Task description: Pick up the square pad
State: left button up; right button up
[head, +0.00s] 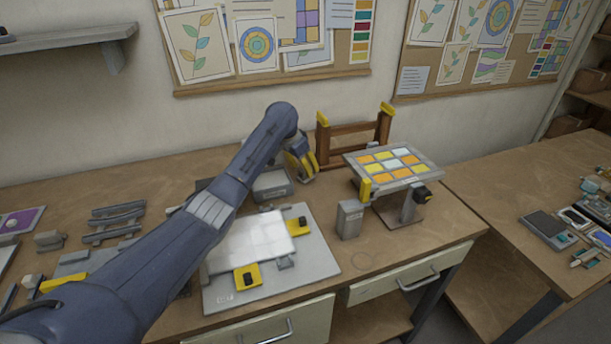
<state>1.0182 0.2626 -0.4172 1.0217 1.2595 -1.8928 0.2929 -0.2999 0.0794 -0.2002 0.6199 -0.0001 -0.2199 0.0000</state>
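My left arm comes in from the lower left and reaches across the workbench. Its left gripper (303,168), with yellow fingers, points down at the back of the bench, just right of a small grey open-topped box (272,184). The view is too small to show whether the fingers are apart or hold anything. I cannot pick out the square pad for certain; it may be in or near the box, partly behind my arm. A pale, glossy square panel (262,240) lies on a grey board (318,262) between yellow clamps. My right gripper is not in view.
A tilted stand holds a grid panel of orange, yellow and white tiles (397,162) at the right. A grey block (349,219) stands before it. A brown wooden rack (355,133) is behind the gripper. Grey bars (113,222) lie at left. The bench's front right is mostly clear.

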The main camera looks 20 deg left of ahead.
pick_arm(q)
jog(key=shift+w+d+f, duration=0.1)
jog(key=shift+w+f, duration=0.1)
jog(key=shift+f, duration=0.45)
jog(key=shift+c, duration=0.2)
grip_shut()
